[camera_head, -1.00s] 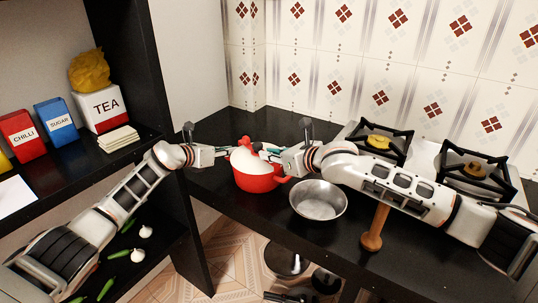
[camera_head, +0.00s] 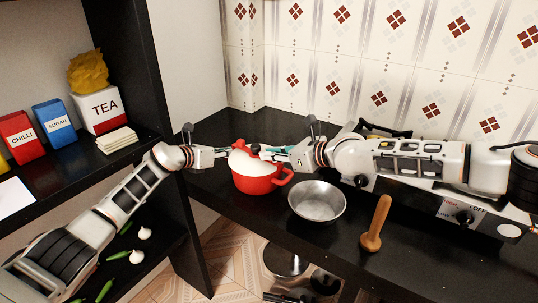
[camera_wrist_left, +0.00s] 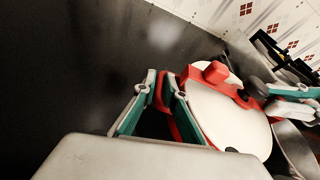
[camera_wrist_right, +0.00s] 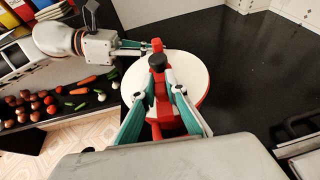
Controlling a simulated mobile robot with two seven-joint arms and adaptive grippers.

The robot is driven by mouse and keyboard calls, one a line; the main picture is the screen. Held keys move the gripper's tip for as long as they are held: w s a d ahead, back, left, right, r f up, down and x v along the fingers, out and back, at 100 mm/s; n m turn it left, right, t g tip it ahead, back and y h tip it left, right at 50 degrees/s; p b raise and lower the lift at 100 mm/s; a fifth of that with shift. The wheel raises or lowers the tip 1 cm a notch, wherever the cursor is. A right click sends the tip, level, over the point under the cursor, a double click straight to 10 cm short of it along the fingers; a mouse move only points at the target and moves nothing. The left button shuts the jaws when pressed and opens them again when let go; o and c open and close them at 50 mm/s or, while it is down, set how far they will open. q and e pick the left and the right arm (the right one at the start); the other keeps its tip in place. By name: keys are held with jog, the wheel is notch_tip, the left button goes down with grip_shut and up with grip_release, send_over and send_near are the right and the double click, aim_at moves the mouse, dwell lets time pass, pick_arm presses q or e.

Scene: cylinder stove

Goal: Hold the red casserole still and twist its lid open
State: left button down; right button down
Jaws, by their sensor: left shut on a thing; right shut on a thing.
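The red casserole (camera_head: 256,185) stands on the black counter, with its white lid (camera_head: 242,162) on top. The lid has a black knob (camera_wrist_right: 157,61) and a red grip piece (camera_wrist_right: 164,112). My left gripper (camera_head: 226,152) is at the casserole's left side, shut on a red part that looks like its handle; its fingers hide most of this part. My right gripper (camera_head: 270,153) reaches over the lid from the right. In the right wrist view its fingers are shut on the lid's red grip piece. I cannot tell whether the lid is loose from the pot.
A metal bowl (camera_head: 317,202) stands close to the right of the casserole. The stove (camera_head: 465,212) is at the right under my right arm.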

jog(key=shift+d+f, duration=0.2)
jog(key=shift+d, duration=0.05)
jog(key=c, duration=2)
grip_release()
jog(key=shift+w+r, duration=0.1)
jog(key=shift+d, duration=0.1)
jog(key=v, duration=1.2)
jog(key=shift+r, duration=0.1)
